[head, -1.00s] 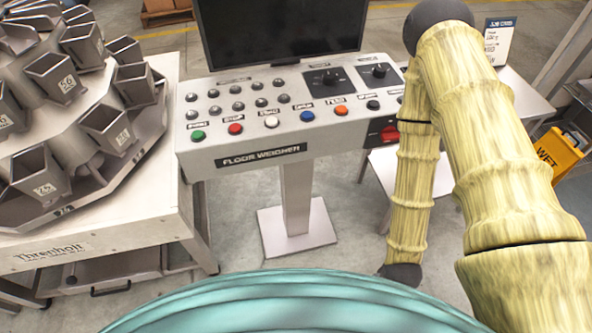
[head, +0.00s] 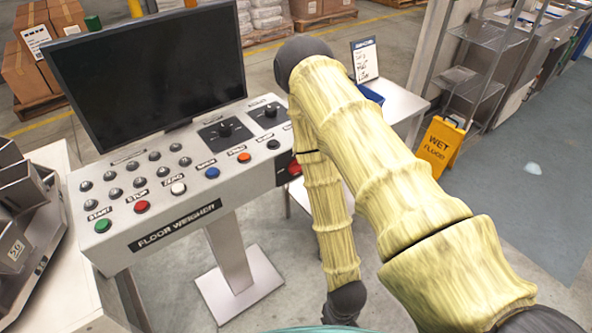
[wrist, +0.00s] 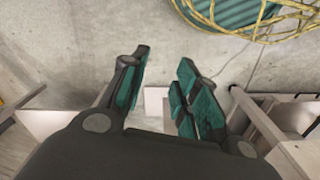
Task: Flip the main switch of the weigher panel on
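The weigher panel (head: 165,232) is a pale console on a post, labelled FLOOR WEIGHER, left of centre in the head view. A red switch (head: 294,168) on a dark plate sits at its right end, partly covered by my arm; its setting cannot be read. In the wrist view my gripper (wrist: 160,95) is open and empty, fingers well apart, above the grey floor. The panel's face does not show there.
A dark monitor (head: 150,75) stands behind the console, which carries coloured buttons and two black knobs. A white table (head: 400,103) with a sign stands behind my arm. A yellow wet-floor sign (head: 440,147) and a wire shelf (head: 485,60) are at the right. Floor lies open at the lower right.

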